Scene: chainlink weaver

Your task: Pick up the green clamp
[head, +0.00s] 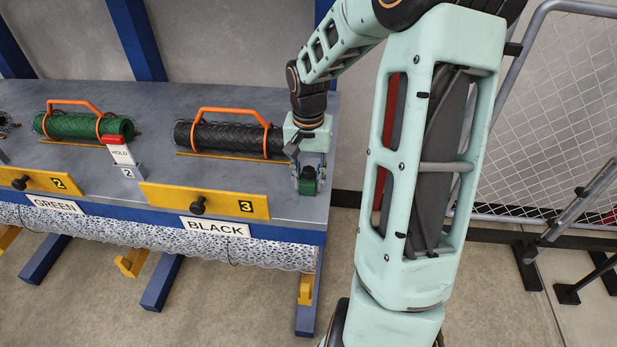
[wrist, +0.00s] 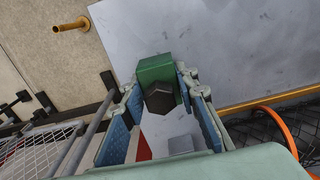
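The green clamp (head: 306,190) is at the right end of the grey workbench, below my gripper. In the wrist view it shows as a green block (wrist: 155,68) with a dark angular part in front, between the far ends of my fingers. My gripper (head: 309,176) points down over it, with its two fingers apart on either side of the clamp. It also shows in the wrist view (wrist: 160,85). The frames do not clearly show whether the fingers touch the clamp. My gripper partly hides the clamp in the head view.
The workbench (head: 215,178) carries a black mesh roll (head: 228,137) with an orange handle, left of my gripper, and a green roll (head: 85,126) farther left. A red-and-white HOLD sign (head: 118,150) stands between them. Yellow drawer fronts (head: 205,201) line the edge. Chain-link fencing (head: 560,100) stands right.

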